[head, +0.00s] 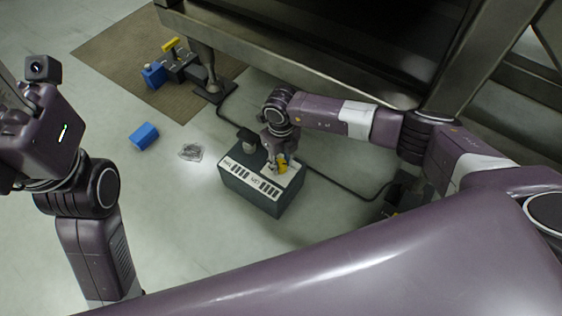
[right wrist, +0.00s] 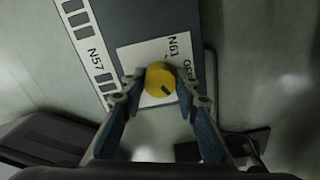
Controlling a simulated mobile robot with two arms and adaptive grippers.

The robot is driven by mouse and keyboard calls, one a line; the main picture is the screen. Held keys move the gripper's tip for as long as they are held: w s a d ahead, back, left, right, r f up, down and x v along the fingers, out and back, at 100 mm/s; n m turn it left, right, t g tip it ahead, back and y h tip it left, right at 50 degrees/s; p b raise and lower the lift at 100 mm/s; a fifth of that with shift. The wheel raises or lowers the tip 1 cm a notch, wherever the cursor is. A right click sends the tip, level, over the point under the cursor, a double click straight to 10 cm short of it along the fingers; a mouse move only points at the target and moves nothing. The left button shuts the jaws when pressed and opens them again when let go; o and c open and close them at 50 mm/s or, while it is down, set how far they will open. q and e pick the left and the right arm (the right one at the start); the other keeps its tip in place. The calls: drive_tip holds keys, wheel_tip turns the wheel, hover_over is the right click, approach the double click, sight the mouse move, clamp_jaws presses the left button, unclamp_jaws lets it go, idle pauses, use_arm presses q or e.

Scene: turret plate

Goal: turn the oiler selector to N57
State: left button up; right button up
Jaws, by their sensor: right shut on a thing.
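The oiler selector is a round yellow knob (right wrist: 159,78) on a white plate on the dark box (head: 240,187). In the right wrist view a dark mark on the knob points to the lower right. The label N57 (right wrist: 97,60) is on a white strip to the left.
A blue block (head: 143,136) and a small clear bag (head: 191,152) lie on the floor left of the box. A brown mat (head: 120,55) holds a blue and yellow tool (head: 175,66). A metal frame leg (head: 205,65) stands behind. A black cable runs right of the box.

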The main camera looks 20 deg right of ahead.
sight(281, 164)
drive_tip(key=o, duration=1.1)
drive_tip(key=shift+o, duration=0.2)
wheel_tip(281, 164, up, 12)
